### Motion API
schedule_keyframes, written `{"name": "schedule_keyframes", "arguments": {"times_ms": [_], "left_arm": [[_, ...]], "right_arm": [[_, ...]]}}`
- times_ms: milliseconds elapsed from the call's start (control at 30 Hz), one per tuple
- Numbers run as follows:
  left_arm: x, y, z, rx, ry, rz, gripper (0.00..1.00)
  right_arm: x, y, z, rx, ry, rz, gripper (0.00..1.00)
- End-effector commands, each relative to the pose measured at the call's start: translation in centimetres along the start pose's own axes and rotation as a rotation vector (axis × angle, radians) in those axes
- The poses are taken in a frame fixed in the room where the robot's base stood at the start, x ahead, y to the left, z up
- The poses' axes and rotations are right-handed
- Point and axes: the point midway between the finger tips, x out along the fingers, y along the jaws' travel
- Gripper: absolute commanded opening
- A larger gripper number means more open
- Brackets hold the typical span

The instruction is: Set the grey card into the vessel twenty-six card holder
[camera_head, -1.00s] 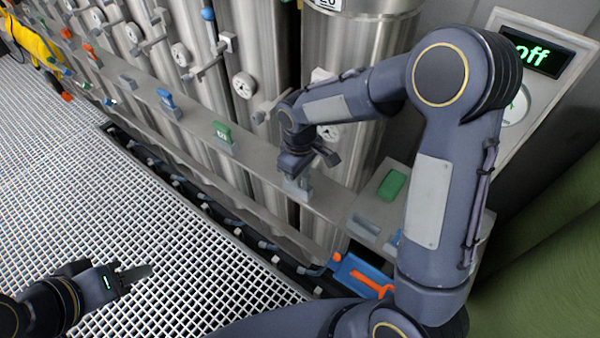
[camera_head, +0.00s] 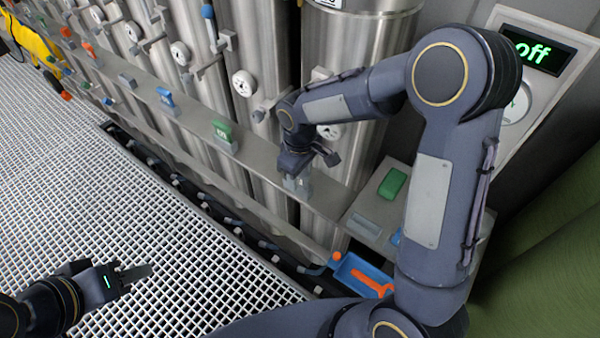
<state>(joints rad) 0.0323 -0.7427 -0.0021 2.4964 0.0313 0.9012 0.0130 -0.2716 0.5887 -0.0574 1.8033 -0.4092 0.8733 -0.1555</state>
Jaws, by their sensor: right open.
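My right gripper (camera_head: 305,163) is open, pointing down over the grey rail in front of the large steel vessel (camera_head: 355,60) at the right. Directly below its fingers a small grey piece (camera_head: 298,186) stands upright on the rail. It looks like a holder with the grey card in it, but the gripper hides part of it and I cannot tell card from holder. The vessel's number label is cut off at the top. My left gripper (camera_head: 135,273) is low at the left, over the floor grating; its finger opening cannot be made out.
The rail (camera_head: 262,165) carries other holders with a green card (camera_head: 222,130) and a blue card (camera_head: 165,97). A side panel at the right bears a green block (camera_head: 392,184) and an empty-looking grey slot (camera_head: 366,222). A blue tray (camera_head: 350,277) with an orange item sits below.

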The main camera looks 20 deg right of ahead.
Motion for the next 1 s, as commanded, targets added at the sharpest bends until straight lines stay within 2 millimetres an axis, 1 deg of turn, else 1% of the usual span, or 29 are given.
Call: {"name": "schedule_keyframes", "arguments": {"times_ms": [133,233,500,600,767,1000], "left_arm": [[0.0,0.0,0.0,0.000,0.000,0.000,0.36],[0.0,0.0,0.0,0.000,0.000,0.000,0.36],[0.1,0.0,0.0,0.000,0.000,0.000,0.36],[0.1,0.0,0.0,0.000,0.000,0.000,0.36],[0.1,0.0,0.0,0.000,0.000,0.000,0.36],[0.0,0.0,0.0,0.000,0.000,0.000,0.36]], "right_arm": [[-0.2,0.0,0.0,0.000,0.001,0.001,0.43],[-1.0,0.1,-0.1,0.001,0.003,0.002,0.43],[-5.6,0.0,-0.1,-0.001,0.004,0.002,0.43],[-6.8,0.0,-0.1,0.001,0.004,0.002,0.43],[-7.8,0.0,0.0,0.001,0.001,0.000,0.43],[-7.8,0.0,0.0,0.000,0.000,0.000,0.43]]}}
